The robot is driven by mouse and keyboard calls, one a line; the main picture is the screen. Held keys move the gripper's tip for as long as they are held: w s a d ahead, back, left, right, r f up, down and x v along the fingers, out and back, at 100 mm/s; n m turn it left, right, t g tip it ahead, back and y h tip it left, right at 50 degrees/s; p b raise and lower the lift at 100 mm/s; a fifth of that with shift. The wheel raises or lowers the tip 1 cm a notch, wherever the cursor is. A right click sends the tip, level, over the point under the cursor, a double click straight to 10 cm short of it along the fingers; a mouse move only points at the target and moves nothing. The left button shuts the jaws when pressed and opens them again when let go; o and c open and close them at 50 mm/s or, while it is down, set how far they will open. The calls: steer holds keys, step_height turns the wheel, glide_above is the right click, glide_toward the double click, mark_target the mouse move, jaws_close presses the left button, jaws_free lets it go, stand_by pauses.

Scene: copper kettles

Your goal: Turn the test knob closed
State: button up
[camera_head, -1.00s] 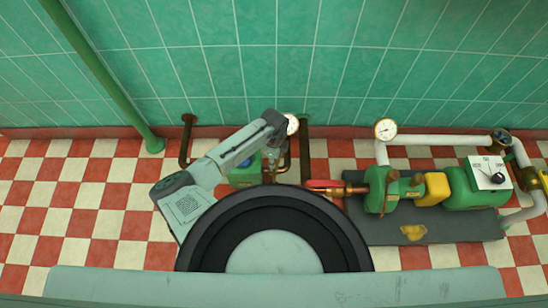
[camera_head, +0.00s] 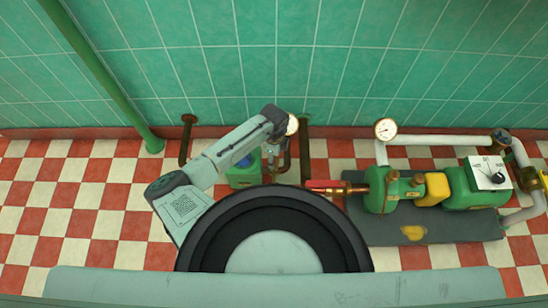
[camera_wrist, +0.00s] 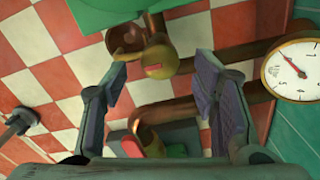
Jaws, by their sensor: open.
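In the wrist view, my gripper (camera_wrist: 162,66) is open, with one finger pad on each side and nothing held between them. A round brass fitting with a small red mark (camera_wrist: 158,60) shows between and just beyond the fingertips, joined to copper pipework; no contact is visible. A black knob (camera_head: 497,178) sits on a white dial panel at the far right. No label shows which one is the test knob.
A gauge (camera_wrist: 297,70) is close to the right finger. In the head view, a green pump set (camera_head: 460,185) with white pipes and another gauge (camera_head: 386,129) stands right. A green pipe (camera_head: 95,70) slants at left. The checkered floor at left (camera_head: 70,200) is clear.

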step_height(320, 180, up, 10)
stand_by(0.3)
stand_by(0.4)
